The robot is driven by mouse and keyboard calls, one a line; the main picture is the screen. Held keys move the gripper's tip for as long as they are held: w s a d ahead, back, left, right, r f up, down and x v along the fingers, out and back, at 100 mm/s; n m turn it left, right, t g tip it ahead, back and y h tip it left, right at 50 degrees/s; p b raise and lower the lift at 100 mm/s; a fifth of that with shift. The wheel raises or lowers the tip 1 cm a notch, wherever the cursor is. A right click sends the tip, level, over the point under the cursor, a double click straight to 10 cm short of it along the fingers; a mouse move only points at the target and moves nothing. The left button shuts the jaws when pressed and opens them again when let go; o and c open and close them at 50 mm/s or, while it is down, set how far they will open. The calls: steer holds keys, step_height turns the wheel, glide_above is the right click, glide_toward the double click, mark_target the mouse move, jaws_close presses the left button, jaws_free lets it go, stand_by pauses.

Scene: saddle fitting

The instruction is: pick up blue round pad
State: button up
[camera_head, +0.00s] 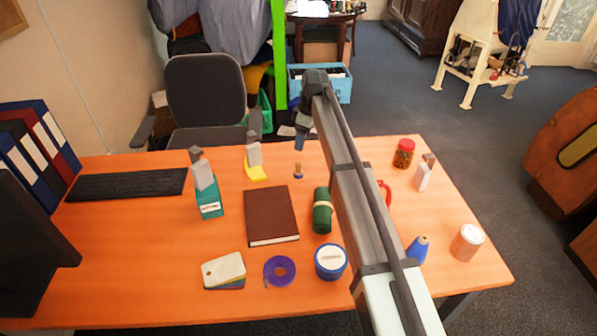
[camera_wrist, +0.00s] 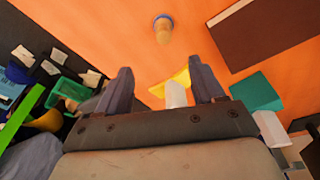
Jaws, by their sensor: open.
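A small stamp-like piece with a tan wooden knob (camera_wrist: 163,34) and a blue round base (camera_wrist: 163,17) stands on the orange table at the top of the wrist view. In the head view this small piece (camera_head: 298,171) is right of the yellow item, above the brown book. It is the likeliest blue round pad, though a larger blue round tub with a white top (camera_head: 331,262) stands nearer the front. My gripper (camera_wrist: 163,84) is open and empty, apart from the stamp piece, its fingers pointing toward the table. In the head view its fingers are hard to make out.
A brown book (camera_head: 271,215), green roll (camera_head: 322,211) and purple coil (camera_head: 279,271) lie nearby. A yellow item (camera_head: 257,173) and teal box (camera_head: 209,203) stand left. A red-lidded jar (camera_head: 404,153) is right. Table surface around the stamp piece is clear.

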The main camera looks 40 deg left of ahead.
mark_target(299, 163)
steer(key=shift+h, duration=0.4)
steer(key=f, duration=0.4)
steer(key=a+f, duration=0.1)
steer(key=f, duration=0.4)
steer(key=s+f, duration=0.1)
steer(key=f, duration=0.3)
steer(key=shift+s+a+f, duration=0.1)
steer(key=shift+a+f, duration=0.05)
steer(key=shift+f, duration=0.25)
steer(key=shift+c, duration=0.5)
steer(key=c, duration=1)
